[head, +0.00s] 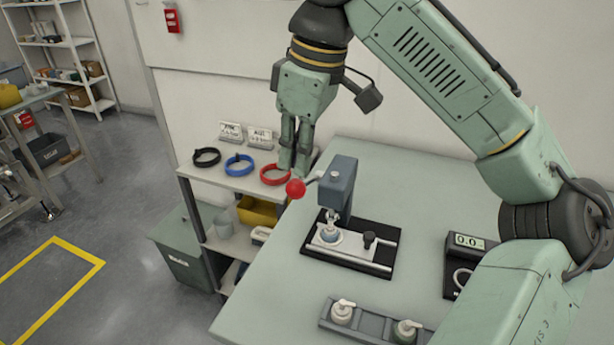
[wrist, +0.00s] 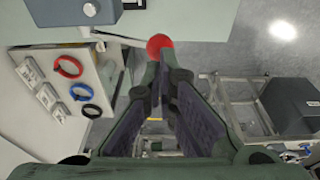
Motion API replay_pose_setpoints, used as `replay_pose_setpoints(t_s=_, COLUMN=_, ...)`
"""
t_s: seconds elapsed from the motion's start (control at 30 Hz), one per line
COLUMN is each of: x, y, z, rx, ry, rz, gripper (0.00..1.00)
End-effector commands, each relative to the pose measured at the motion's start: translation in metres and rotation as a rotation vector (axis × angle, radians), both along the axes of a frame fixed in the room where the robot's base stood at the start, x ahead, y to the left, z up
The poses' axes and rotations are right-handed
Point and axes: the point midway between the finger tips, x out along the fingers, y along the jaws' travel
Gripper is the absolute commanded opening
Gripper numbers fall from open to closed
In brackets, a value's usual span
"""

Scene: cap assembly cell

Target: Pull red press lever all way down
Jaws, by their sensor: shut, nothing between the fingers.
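The red ball knob of the press lever (head: 295,188) stands out to the left of the grey press (head: 338,188) on a short rod. The lever appears raised, near the height of the press head. A pump cap (head: 331,235) sits in the fixture under the press. My gripper (head: 294,172) points down with its fingers shut and empty, just above and behind the knob in the head view. In the wrist view the knob (wrist: 159,45) shows just beyond my fingertips (wrist: 160,68); I cannot tell whether they touch it.
A shelf (head: 222,178) to the left of the workbench (head: 270,275) holds black, blue and red rings. A rack with white pump caps (head: 342,311) lies at the front of the bench. A gauge (head: 468,262) reading 0.0 stands at right.

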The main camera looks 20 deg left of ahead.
Motion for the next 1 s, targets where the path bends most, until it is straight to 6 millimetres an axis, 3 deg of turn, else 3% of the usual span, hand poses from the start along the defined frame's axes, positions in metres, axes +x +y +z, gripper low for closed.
replay_pose_setpoints(t_s=1.0, x=0.000, y=0.000, z=-0.015, rx=0.000, ry=0.000, rz=0.000, gripper=0.00)
